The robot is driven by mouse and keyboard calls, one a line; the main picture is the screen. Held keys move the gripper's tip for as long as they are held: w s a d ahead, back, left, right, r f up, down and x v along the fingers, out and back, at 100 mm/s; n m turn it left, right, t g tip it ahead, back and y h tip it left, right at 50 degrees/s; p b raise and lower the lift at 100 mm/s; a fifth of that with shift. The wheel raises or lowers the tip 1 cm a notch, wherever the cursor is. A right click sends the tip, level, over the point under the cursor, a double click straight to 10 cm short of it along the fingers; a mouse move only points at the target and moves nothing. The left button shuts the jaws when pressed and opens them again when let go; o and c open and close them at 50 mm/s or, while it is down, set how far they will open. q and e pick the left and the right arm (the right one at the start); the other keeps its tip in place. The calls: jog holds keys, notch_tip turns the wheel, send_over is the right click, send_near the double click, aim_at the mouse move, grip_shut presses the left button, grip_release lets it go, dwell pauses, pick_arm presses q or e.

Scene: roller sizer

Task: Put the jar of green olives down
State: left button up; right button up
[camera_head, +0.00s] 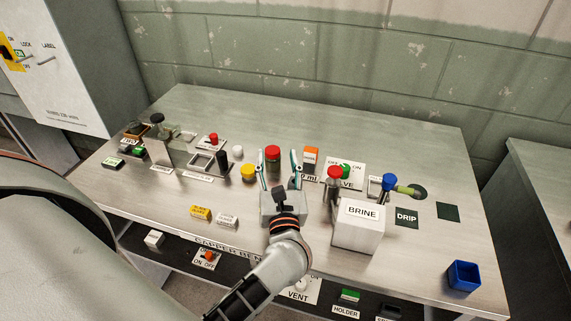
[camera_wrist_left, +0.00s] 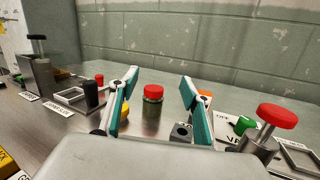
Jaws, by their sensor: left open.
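The jar of green olives (camera_head: 272,154) has a red lid and stands upright on the metal bench. It also shows in the left wrist view (camera_wrist_left: 152,104), with a dark green body under the lid. My left gripper (camera_head: 279,162) is open, its fingers pointing toward the back wall. In the wrist view the jar appears between the two spread fingers, with gaps on both sides. Most of the jar's body is hidden in the head view. My right gripper is not in view.
The red valve knob (camera_head: 335,172) and white BRINE box (camera_head: 358,229) stand further right. A blue cup (camera_head: 463,276) sits at the front right. The bench's back strip looks clear.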

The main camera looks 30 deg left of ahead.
aim_at(273, 156)
pick_arm(q)
jog(key=shift+n+g+h, duration=0.4)
jog(key=shift+n, duration=0.2)
jog(key=f, duration=0.2)
jog(key=s+a+f, duration=0.1)
jog(key=shift+s+f, duration=0.1)
jog(key=shift+f, duration=0.3)
jog(key=shift+w+a+f, duration=0.1)
jog(key=shift+w+a, duration=0.05)
jog(key=shift+w, duration=0.1)
jog(key=shift+w+d+f+p+x, duration=0.1)
jog(key=shift+f+x, duration=0.05)
jog(key=shift+x, duration=1.05)
jog(key=shift+w+d+f+p+x, duration=0.1)
jog(key=shift+f+p+x, duration=0.05)
jog(key=shift+x, duration=1)
jog(key=shift+d+f+p+x, duration=0.1)
jog(key=shift+x, duration=1.1)
jog(key=c, duration=1.2)
jog(key=shift+c, duration=0.8)
jog(key=shift+r, duration=0.15)
grip_shut()
